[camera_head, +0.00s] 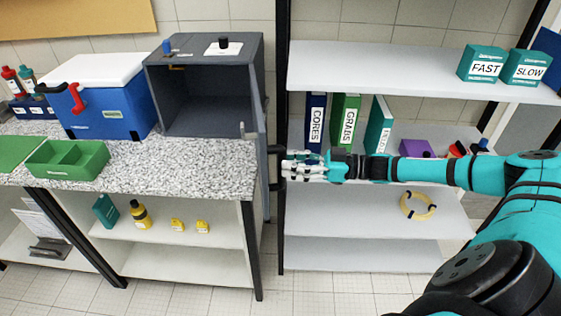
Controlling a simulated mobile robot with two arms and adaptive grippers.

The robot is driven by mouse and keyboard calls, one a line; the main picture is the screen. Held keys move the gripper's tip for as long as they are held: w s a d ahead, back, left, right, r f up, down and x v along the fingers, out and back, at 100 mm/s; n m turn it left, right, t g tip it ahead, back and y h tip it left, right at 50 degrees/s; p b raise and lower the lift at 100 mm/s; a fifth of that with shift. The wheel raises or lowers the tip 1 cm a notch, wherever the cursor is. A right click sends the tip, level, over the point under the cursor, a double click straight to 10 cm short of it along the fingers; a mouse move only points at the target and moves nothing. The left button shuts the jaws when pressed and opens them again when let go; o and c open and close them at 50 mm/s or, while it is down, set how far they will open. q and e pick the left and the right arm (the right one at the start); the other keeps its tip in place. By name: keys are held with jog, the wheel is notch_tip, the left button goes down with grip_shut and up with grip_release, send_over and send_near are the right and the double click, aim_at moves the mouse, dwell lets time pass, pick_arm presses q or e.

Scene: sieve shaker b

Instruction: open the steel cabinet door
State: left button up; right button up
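The grey steel cabinet (205,127) stands on the speckled counter, and its dark inside shows through the open front. Its door (262,150) stands swung out at the cabinet's right side and is seen nearly edge-on. A dark handle (276,153) sticks out from the door's right face. My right gripper (284,166) reaches in from the right, with its fingertips at the door beside the handle. I cannot tell whether the fingers touch or grip it. My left gripper is out of view.
A blue cool box (110,105) with a white lid and a green tray (68,160) stand left of the cabinet on the counter (190,180). A shelf rack (350,215) with binders (345,120) stands behind my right arm. A black post (281,220) rises close to the gripper.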

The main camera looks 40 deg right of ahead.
jog(key=v, duration=0.8)
jog(key=shift+s, duration=0.3)
jog(key=shift+d, duration=0.15)
